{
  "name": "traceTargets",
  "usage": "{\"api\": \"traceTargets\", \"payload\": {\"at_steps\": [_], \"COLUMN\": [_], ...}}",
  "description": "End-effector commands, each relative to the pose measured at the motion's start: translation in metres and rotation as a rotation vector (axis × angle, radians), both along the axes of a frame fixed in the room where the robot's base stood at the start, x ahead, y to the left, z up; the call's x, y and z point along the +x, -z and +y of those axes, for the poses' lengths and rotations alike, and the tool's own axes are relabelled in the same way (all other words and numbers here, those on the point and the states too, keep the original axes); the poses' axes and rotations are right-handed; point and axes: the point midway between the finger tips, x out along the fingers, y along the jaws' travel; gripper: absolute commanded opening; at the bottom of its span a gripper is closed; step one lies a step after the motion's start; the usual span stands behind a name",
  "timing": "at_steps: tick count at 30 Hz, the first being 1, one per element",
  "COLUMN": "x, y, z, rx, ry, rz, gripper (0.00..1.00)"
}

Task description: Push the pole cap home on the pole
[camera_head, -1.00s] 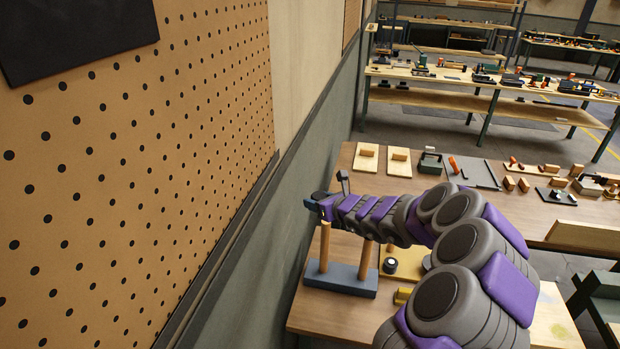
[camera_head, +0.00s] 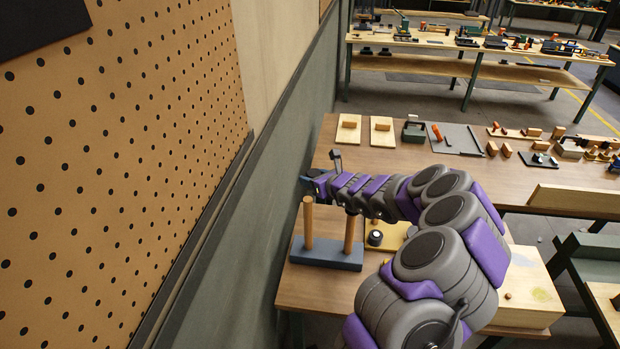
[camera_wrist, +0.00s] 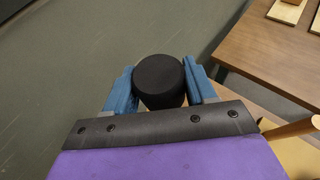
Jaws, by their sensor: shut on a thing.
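A round black cap (camera_wrist: 160,80) sits between the two blue fingers of my gripper (camera_wrist: 160,92) in the wrist view, with its dark top facing the camera. My gripper is shut on it. In the head view my gripper (camera_head: 318,178) is just above and beside the top of the left wooden pole (camera_head: 308,225).
The base stands near the left edge of the wooden table (camera_head: 325,287), close to the wall with the pegboard (camera_head: 120,150). A yellow board (camera_head: 395,232) with a small black knob (camera_head: 376,238) lies right of the poles. Blocks and trays line the table's back.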

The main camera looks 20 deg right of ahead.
Motion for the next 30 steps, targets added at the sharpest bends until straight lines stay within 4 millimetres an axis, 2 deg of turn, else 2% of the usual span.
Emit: {"api": "traceTargets", "payload": {"at_steps": [8, 18, 30], "x": [0.002, 0.0, 0.001], "y": [0.024, 0.05, 0.046], "z": [0.014, 0.0, 0.011], "rx": [-0.004, 0.004, -0.003], "ry": [-0.007, -0.004, -0.007], "rz": [-0.001, 0.0, -0.003], "gripper": [0.26, 0.26, 0.26]}}
